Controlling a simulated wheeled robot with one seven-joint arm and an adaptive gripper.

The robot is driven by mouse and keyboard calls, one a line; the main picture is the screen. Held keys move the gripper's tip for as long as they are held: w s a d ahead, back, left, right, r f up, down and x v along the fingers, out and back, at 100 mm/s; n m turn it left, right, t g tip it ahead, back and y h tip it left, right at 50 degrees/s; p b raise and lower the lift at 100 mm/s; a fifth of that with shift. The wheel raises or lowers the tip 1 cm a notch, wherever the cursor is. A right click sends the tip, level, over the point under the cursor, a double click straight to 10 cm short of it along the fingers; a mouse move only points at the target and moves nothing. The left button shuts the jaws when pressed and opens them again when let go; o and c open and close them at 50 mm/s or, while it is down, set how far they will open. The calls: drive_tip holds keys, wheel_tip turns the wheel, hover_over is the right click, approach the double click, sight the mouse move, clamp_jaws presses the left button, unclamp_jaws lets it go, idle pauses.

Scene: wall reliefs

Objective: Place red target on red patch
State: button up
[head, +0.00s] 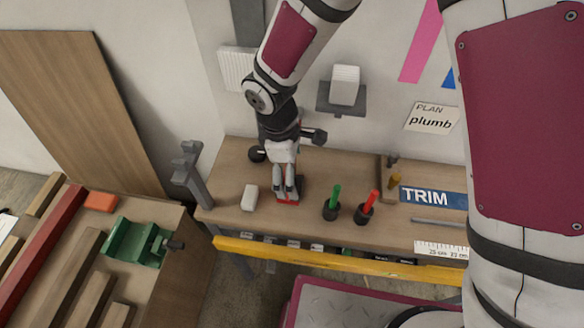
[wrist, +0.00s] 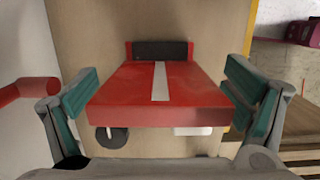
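In the wrist view a red block with a white stripe (wrist: 188,84) lies between the two fingers of my gripper (wrist: 160,95). The teal finger pads stand close along both sides of it; firm contact cannot be made out. A dark panel with red edges (wrist: 160,49) stands at its far end. In the head view my gripper (head: 288,190) points down at the bench, with a little red (head: 287,202) showing at its fingertips. I cannot make out a separate red patch; it may be hidden.
On the wooden bench (head: 232,178), a white block (head: 250,197) sits left of my gripper. Green (head: 335,195) and red (head: 372,198) handles stand in dark holders to the right. A grey bracket (head: 189,174) rises at the left edge. A yellow rail (head: 320,258) runs along the front.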

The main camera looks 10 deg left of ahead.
wheel_tip(320, 180, up, 12)
drive_tip(key=a, duration=0.2)
drive_tip(key=shift+b, duration=0.3)
idle(0.7)
